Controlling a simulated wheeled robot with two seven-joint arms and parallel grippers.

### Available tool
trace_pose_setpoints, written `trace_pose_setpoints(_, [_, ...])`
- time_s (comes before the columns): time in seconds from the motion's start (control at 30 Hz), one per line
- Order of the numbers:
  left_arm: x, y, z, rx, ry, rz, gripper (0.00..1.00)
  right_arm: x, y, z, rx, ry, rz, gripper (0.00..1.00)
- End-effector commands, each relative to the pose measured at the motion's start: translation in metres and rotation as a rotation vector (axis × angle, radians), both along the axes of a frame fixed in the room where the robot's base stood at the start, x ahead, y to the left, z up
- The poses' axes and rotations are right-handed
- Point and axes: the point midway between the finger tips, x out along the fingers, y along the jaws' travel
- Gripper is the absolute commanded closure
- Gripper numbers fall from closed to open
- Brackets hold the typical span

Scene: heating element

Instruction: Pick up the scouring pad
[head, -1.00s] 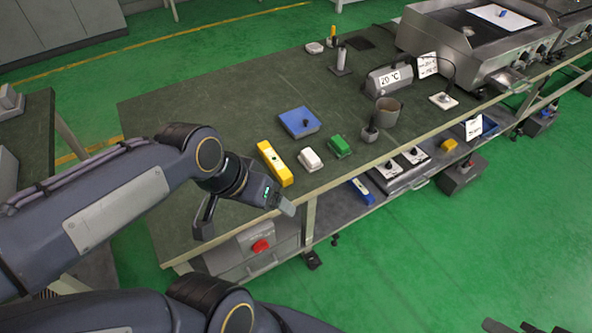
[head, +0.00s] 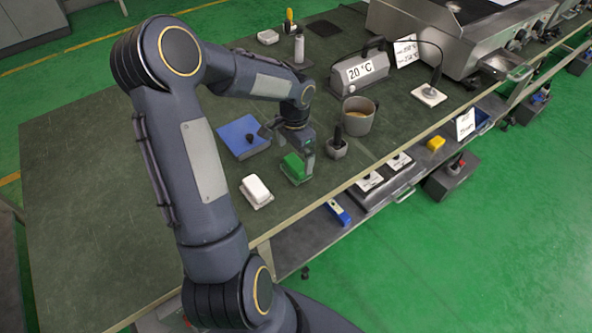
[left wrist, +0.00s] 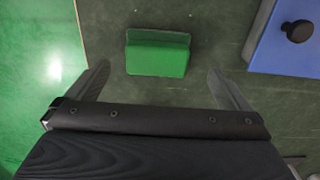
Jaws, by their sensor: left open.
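The scouring pad, a green block (head: 293,168), lies on the dark worktop beside a white block. It also shows in the left wrist view (left wrist: 157,58), ahead of my open fingers and between their lines. My left gripper (left wrist: 158,68) is open and empty, with one finger on each side. In the head view the left gripper (head: 303,152) hangs over the pad and hides part of it. I cannot tell the exact height between them. My right gripper is not in view.
The white block (head: 256,191) is to the left of the pad. A blue box with a black knob (head: 240,136) is behind it. A small grey pot (head: 337,149) and a larger pot (head: 358,117) stand to the right. The worktop's front edge is close.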

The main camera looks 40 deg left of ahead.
Motion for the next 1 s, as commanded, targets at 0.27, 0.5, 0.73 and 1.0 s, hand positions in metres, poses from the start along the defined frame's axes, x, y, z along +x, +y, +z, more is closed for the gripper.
trace_pose_setpoints(0.27, [0.0, -0.004, -0.042, -0.003, 0.003, 0.001, 0.0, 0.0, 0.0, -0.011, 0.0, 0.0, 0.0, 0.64])
trace_pose_setpoints(0.5, [0.0, -0.004, -0.056, -0.001, -0.001, 0.002, 0.0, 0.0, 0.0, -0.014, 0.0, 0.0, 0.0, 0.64])
trace_pose_setpoints(0.73, [0.0, -0.004, -0.056, -0.001, -0.001, 0.002, 0.08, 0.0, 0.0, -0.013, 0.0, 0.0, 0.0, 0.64])
trace_pose_setpoints(1.0, [0.0, -0.004, -0.056, -0.001, -0.001, 0.002, 0.43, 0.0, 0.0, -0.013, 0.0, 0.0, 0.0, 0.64])
